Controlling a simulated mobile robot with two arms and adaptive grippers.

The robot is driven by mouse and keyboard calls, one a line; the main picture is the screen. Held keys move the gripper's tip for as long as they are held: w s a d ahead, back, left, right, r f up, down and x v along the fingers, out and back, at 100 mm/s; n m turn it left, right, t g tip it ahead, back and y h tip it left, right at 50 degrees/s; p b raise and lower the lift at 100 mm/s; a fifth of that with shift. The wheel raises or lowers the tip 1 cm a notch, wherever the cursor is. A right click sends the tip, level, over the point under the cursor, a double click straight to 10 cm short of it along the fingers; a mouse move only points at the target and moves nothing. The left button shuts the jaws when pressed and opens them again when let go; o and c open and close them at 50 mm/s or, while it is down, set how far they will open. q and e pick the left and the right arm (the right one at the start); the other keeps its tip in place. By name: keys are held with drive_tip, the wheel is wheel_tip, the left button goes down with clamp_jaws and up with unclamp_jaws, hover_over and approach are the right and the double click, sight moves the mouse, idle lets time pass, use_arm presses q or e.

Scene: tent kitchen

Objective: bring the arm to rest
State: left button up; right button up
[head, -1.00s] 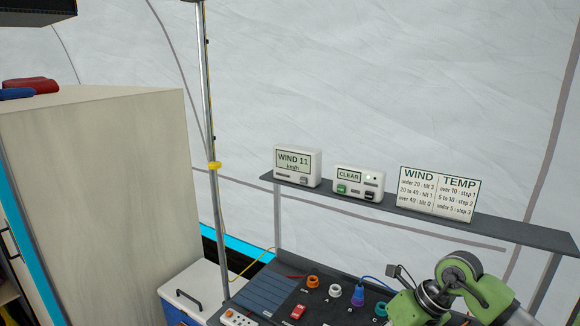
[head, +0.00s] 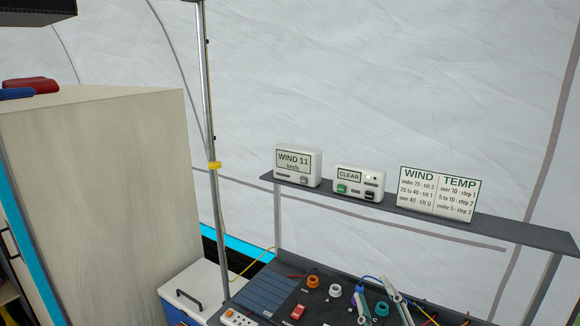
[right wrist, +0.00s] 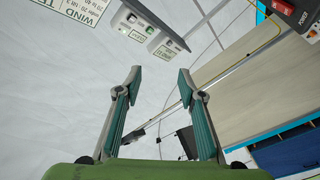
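My right gripper (head: 373,287) shows at the bottom of the head view, with its two fingers pointing up in front of the dark control panel (head: 262,291). In the right wrist view the gripper (right wrist: 160,72) is open, its teal-padded fingers well apart with nothing between them. The rest of the right arm is below the head view's edge. My left gripper is in neither view.
A narrow shelf (head: 520,231) carries a wind display (head: 298,166), a clear display (head: 358,182) and a wind and temp chart (head: 438,193). The panel has colored connectors and a red switch (head: 299,312). A pole (head: 209,110) and a cabinet (head: 100,180) stand left.

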drive_tip(key=s+d+f+m+g+h, duration=0.2)
drive_tip(key=s+f+g, duration=0.1)
drive_tip(key=f, duration=0.3)
drive_tip(key=s+d+f+m+g+h, duration=0.1)
drive_tip(key=s+d+f+m+g, duration=0.15)
drive_tip(key=f, duration=0.25)
drive_tip(key=s+a+f+m+g+y, duration=0.1)
drive_tip(key=s+f+g, duration=0.4)
drive_tip(key=s+f, duration=0.5)
drive_tip(key=s+f+m+g, duration=0.2)
drive_tip(key=s+f+g, duration=0.35)
drive_tip(key=s, duration=0.75)
wheel_tip(320, 180, down, 30)
drive_tip(key=s+b, duration=0.2)
drive_tip(key=b, duration=0.3)
drive_tip(key=s+d+f+g+b, duration=0.1)
drive_tip(key=s+f+b, duration=0.1)
drive_tip(key=s+f, duration=0.6)
drive_tip(key=s+d+f+b, duration=0.1)
drive_tip(key=s+f+b, duration=0.2)
drive_tip(key=s+f, duration=0.6)
wheel_tip(320, 180, down, 5)
drive_tip(key=shift+d+r+n+g, duration=0.1)
drive_tip(key=shift+d+n+g, duration=0.25)
drive_tip(key=shift+d+g, duration=0.05)
